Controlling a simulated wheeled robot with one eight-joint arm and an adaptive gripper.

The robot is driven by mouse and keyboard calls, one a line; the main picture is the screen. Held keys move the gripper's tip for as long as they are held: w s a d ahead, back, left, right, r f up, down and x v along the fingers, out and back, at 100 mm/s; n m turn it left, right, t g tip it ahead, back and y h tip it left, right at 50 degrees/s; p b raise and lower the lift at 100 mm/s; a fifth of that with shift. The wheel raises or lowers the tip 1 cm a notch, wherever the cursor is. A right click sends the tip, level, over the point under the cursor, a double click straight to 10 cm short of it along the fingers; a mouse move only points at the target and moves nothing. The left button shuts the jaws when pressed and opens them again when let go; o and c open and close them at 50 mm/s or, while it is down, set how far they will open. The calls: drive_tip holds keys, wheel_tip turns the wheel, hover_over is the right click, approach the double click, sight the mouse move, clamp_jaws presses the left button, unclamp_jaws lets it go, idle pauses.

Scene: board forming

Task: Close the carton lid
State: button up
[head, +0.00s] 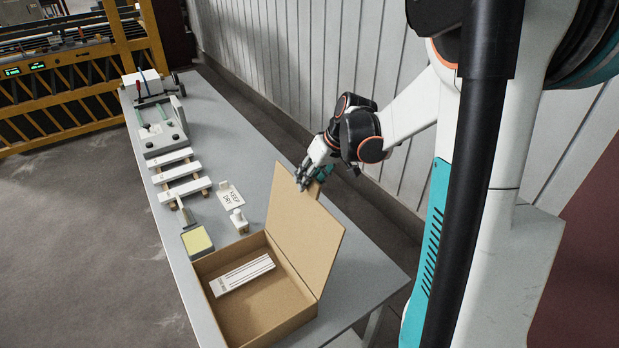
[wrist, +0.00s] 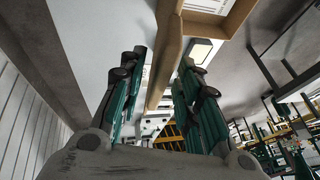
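The open tan carton (head: 256,318) sits at the near end of the table, with a white striped piece (head: 242,274) lying inside. Its lid (head: 305,232) stands raised, roughly upright, along the carton's right side. My gripper (head: 311,176) is at the lid's far upper corner. In the wrist view the lid (wrist: 167,48) runs edge-on between the two finger sets of my gripper (wrist: 163,58). The fingers are apart, with gaps visible on both sides of the lid. I cannot tell whether any finger touches it. The carton (wrist: 207,18) also shows at the top there.
A yellow-topped device (head: 197,241), a KEEP DRY sign (head: 230,196) and white slats (head: 180,171) lie on the grey table (head: 225,140) beyond the carton. A panelled wall (head: 300,60) runs along the right. Bare table lies right of the lid.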

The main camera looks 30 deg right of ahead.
clamp_jaws()
drive_tip(key=shift+a, duration=0.1)
